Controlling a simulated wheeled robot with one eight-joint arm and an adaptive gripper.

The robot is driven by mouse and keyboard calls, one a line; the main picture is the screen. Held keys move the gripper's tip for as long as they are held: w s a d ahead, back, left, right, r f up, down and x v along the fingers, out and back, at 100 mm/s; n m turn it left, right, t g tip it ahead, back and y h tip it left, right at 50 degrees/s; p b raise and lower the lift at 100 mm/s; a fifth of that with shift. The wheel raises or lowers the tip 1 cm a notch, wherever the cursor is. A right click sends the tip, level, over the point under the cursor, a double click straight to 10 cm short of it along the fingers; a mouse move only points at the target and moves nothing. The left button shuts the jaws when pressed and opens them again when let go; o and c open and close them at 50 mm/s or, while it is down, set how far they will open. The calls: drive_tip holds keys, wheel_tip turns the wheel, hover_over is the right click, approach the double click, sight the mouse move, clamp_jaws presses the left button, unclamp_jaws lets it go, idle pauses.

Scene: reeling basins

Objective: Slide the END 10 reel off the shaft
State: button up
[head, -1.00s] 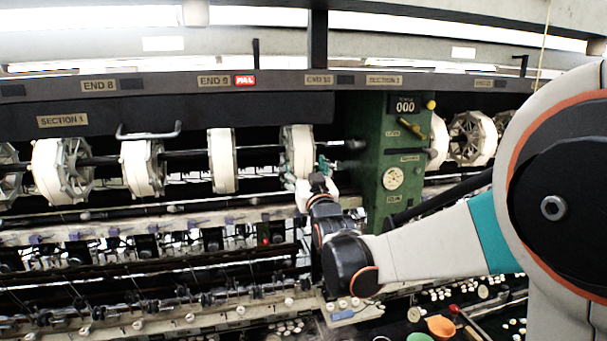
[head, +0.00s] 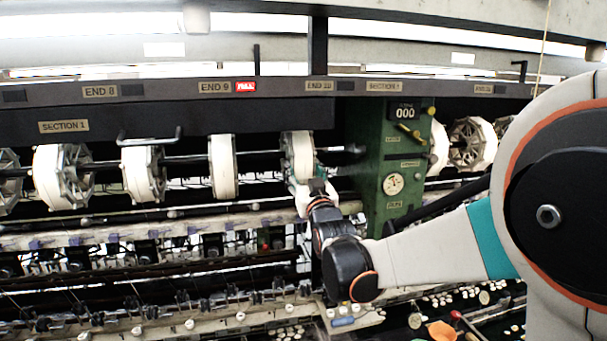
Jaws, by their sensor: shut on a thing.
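The END 10 reel (head: 298,152) is a white-rimmed wheel on the dark horizontal shaft (head: 268,153), just left of the green gear housing, under the END 10 label (head: 319,86). My gripper (head: 308,181) is at the lower right side of this reel and shut on it. The arm and wrist reach in from the right and hide part of the reel's lower right. The exact finger contact is too small to see. The shaft shows on both sides of the reel.
Another white reel (head: 222,166) sits on the shaft to the left, with more reels (head: 62,176) further left. The green housing (head: 396,160) with a dial stands close to the right. A metal handle bar (head: 149,137) juts out at the left. Basins with small cocoons lie below.

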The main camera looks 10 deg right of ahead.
drive_tip(key=shift+r, duration=0.4)
idle(0.4)
drive_tip(key=d+b, duration=0.1)
drive_tip(key=d, duration=1.2)
idle(0.3)
